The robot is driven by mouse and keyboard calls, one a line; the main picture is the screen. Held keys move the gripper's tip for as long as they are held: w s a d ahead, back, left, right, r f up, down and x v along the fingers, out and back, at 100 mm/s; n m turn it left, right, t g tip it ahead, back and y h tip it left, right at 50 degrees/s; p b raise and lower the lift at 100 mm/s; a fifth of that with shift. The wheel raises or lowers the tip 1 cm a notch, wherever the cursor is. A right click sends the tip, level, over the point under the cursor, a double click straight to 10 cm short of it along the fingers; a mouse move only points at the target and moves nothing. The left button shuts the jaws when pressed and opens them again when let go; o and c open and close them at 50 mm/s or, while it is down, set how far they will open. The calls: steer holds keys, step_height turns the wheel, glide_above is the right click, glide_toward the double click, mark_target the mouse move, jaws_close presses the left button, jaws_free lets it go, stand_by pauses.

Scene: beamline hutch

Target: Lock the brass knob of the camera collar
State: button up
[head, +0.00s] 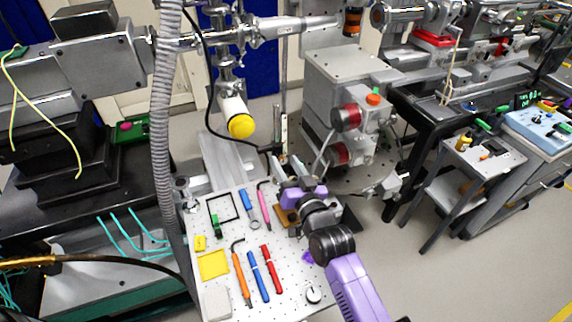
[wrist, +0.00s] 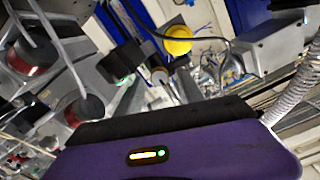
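A white cylinder with a yellow cap (head: 240,126) hangs at the upper middle of the head view. The yellow cap also shows in the wrist view (wrist: 178,41). I cannot make out the camera collar or its brass knob for certain in either view. My gripper (head: 287,163) is over the far right corner of the pegboard table, below and to the right of the yellow cap. Its two fingers look apart, with nothing clear between them. In the wrist view, my purple gripper body fills the bottom and dark finger parts (wrist: 138,72) reach up toward the cap.
The perforated table (head: 215,222) holds a red pen-like tool (head: 271,269), a blue one (head: 258,276), an orange-handled tool (head: 241,274) and a yellow square (head: 213,264). A ribbed hose (head: 162,130) hangs at left. A grey box with red knobs (head: 345,85) stands right of my gripper.

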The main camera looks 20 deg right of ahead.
steer(key=shift+s, duration=0.15)
steer(key=s+b, duration=0.1)
steer(key=s, duration=0.6)
steer(key=shift+s+b, duration=0.25)
steer(key=shift+b, duration=0.05)
stand_by(0.3)
steer(key=s+n+g, duration=0.1)
steer(key=s+n, duration=0.1)
steer(key=s, duration=1.7)
steer(key=s+a+r+n+g, duration=0.1)
steer(key=s+g, duration=0.1)
steer(key=s, duration=1.8)
steer(key=shift+r+n, duration=0.25)
steer(key=shift+n, duration=0.15)
